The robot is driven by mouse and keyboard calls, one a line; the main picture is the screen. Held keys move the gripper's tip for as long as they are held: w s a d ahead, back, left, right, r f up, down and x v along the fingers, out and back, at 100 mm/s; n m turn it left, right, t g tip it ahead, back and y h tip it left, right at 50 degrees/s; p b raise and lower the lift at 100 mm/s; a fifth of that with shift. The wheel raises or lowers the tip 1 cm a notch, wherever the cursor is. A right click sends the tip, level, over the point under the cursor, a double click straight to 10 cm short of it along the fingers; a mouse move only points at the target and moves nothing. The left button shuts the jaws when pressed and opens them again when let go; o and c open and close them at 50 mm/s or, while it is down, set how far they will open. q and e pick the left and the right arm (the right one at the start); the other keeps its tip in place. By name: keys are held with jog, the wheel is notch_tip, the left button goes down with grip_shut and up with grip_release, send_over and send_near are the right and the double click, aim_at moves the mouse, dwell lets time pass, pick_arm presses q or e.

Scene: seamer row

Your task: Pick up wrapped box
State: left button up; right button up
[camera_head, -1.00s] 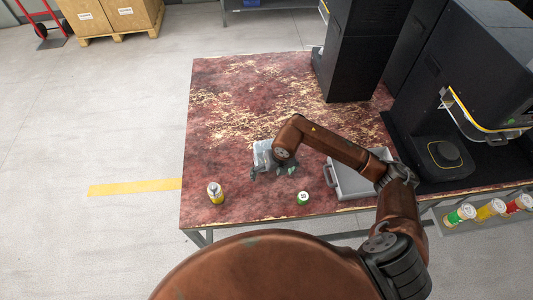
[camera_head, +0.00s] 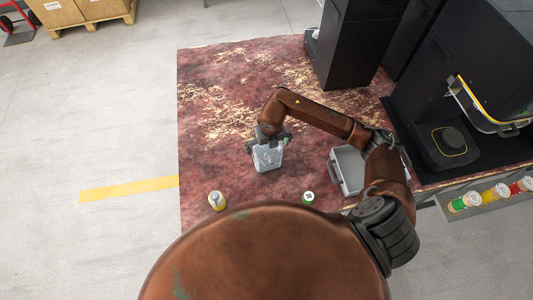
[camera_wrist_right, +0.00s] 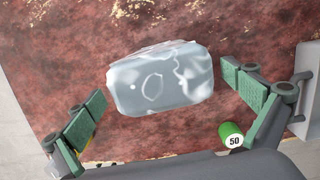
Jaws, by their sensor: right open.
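The wrapped box (camera_head: 267,157) is a pale grey block in shiny clear film on the worn red table (camera_head: 215,120). In the right wrist view the wrapped box (camera_wrist_right: 160,78) lies ahead, between the spread green-padded fingers. My right gripper (camera_head: 268,143) is just beyond the box in the head view, pointing down and hiding its far edge. In the right wrist view the right gripper (camera_wrist_right: 168,105) is open, with a gap between each finger and the box. My left gripper is not in view.
A grey open case (camera_head: 347,172) lies right of the box. Black machines (camera_head: 360,45) stand at the back right. The table left of the box is clear.

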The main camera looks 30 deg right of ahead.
jog(key=f, duration=0.4)
jog(key=shift+w+f, duration=0.25)
jog(key=shift+w, duration=0.15)
jog(key=shift+w+d+f, duration=0.1)
jog(key=shift+f, duration=0.4)
jog(key=c, duration=0.7)
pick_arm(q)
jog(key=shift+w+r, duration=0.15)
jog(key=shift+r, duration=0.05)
pick_arm(e)
jog(key=c, duration=0.7)
